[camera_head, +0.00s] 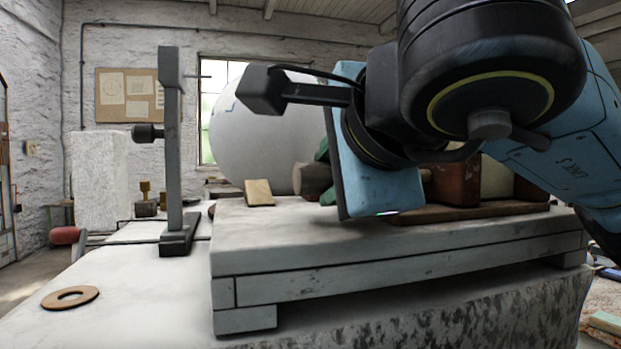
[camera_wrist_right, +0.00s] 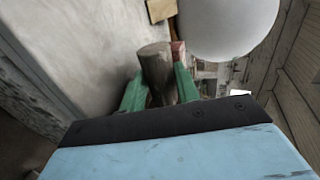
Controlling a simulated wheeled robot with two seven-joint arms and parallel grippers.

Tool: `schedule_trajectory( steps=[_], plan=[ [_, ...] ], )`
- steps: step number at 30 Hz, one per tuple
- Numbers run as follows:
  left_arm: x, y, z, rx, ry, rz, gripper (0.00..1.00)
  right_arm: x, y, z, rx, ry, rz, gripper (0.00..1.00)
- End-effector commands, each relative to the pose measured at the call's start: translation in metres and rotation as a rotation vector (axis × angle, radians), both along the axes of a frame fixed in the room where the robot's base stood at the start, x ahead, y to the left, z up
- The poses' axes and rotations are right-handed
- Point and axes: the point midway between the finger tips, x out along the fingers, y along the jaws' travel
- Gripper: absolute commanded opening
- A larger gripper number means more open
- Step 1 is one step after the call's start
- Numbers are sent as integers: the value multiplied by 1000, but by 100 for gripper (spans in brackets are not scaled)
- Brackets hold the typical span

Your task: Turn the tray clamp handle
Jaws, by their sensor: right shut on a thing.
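My right gripper (camera_head: 323,172) comes in from the upper right on its blue and black arm. In the right wrist view its two green fingers (camera_wrist_right: 160,85) are closed on either side of a brown, round-ended wooden handle (camera_wrist_right: 155,62). The handle (camera_head: 311,181) also shows in the head view, lying roughly level just above the pale slab. A brown tray (camera_head: 470,213) with blocks on it lies on the slab behind my gripper. My wrist hides the join between handle and clamp. My left gripper is not in view.
A large white sphere (camera_head: 262,125) stands close behind the handle. A small wooden wedge (camera_head: 259,192) sits left of it. A grey upright stand (camera_head: 174,150) rises further left. A flat ring (camera_head: 70,298) lies on the clear front-left surface.

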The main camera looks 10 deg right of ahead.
Motion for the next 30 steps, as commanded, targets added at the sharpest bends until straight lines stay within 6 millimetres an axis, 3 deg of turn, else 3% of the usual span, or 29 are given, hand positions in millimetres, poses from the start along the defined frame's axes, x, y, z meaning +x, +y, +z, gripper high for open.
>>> schedule_trajectory(
  steps=[11, 12, 17, 30],
  plan=[
    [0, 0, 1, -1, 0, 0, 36, 0, 1, 0, -1, -2, 3, 9],
    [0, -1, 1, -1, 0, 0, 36, 0, 1, 0, -1, -2, 3, 34],
    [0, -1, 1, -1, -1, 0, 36, 0, 0, 0, -1, -2, 2, 54],
    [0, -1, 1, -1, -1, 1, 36, -3, 2, 4, 0, -2, 5, 54]
  ],
)
